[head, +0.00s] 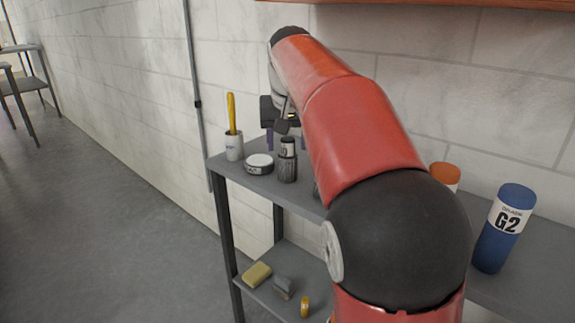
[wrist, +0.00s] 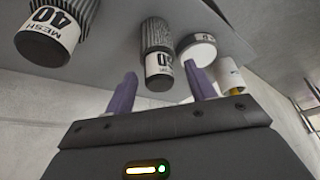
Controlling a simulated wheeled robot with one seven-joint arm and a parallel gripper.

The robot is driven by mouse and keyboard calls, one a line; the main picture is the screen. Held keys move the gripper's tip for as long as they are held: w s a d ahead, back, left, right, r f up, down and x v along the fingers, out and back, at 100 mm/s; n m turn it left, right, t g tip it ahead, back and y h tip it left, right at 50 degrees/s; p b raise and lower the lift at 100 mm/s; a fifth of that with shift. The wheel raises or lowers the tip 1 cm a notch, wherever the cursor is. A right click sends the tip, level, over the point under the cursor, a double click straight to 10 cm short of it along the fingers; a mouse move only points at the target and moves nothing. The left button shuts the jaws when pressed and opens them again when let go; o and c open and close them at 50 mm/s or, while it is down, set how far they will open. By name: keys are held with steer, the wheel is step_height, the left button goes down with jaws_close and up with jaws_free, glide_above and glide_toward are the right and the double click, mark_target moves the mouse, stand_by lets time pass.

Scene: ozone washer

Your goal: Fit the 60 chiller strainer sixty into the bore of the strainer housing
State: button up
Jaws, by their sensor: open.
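A dark ribbed strainer with a white label band and a dark plain end stands upright on the grey shelf in the head view (head: 287,168). It also shows in the wrist view (wrist: 157,36), where its label number is only partly readable. A similar strainer marked MESH 40 (wrist: 50,37) is beside it in the wrist view. My gripper (wrist: 161,78) is open, its two purple fingers spread to either side of the first strainer's labelled end. I cannot tell whether they touch it. I cannot make out the strainer housing; my arm hides part of the shelf.
A round white-sided item (head: 259,164) and a white cup (head: 234,148) with a yellow-handled tool stand close left of the strainer. A blue G2 cylinder (head: 500,232) and an orange-topped container (head: 444,176) are at right. The lower shelf holds a yellow block (head: 257,274) and small items.

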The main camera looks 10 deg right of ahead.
steer(key=shift+w+f, duration=0.15)
steer(key=shift+f, duration=0.1)
jaws_close()
steer(key=shift+r, duration=0.1)
